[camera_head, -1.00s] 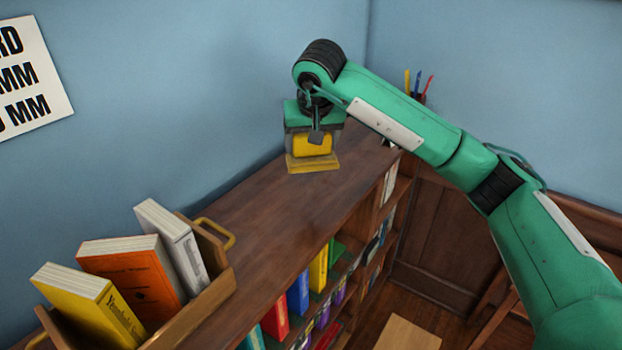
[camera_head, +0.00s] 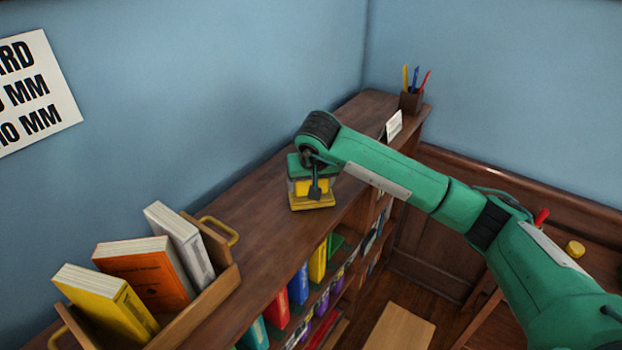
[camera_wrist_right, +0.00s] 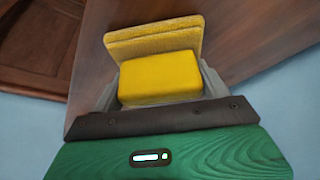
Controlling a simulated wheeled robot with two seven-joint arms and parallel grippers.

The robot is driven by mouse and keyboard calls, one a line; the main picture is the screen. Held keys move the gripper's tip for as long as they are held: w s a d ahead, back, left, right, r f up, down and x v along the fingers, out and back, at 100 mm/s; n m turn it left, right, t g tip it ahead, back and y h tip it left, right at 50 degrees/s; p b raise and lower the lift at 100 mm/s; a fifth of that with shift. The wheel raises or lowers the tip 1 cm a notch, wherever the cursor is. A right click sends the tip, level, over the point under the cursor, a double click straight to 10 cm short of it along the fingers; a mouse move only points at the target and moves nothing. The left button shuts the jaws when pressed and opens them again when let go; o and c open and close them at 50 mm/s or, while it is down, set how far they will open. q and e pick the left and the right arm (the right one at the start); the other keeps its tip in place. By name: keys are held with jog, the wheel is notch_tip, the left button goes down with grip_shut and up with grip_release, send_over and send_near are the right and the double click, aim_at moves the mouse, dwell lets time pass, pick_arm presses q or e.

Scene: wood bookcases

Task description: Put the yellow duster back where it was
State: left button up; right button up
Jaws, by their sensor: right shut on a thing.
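The yellow duster (camera_head: 312,202) is a yellow block on a flat, darker yellow pad. My right gripper (camera_head: 310,185) is shut on its block, with the pad facing down. The duster is at the wooden bookcase top (camera_head: 262,212), about midway along it; I cannot tell whether the pad touches the wood. In the right wrist view, the duster's block (camera_wrist_right: 160,78) sits between the grey fingers of my right gripper (camera_wrist_right: 160,85), and its pad shows beyond. My left gripper is not in view.
A wooden crate (camera_head: 212,296) with several books stands on the bookcase's near end. A pen cup (camera_head: 411,102) and a small white card (camera_head: 394,125) stand at its far end. The top between crate and duster is clear. Blue walls border the back.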

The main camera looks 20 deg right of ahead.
jog(key=shift+f, duration=0.15)
jog(key=o, duration=0.9)
jog(key=shift+r, duration=0.3)
jog(key=b+v, duration=0.4)
jog(key=v, duration=0.7)
jog(key=shift+s+r, duration=0.15)
jog(key=shift+r, duration=0.2)
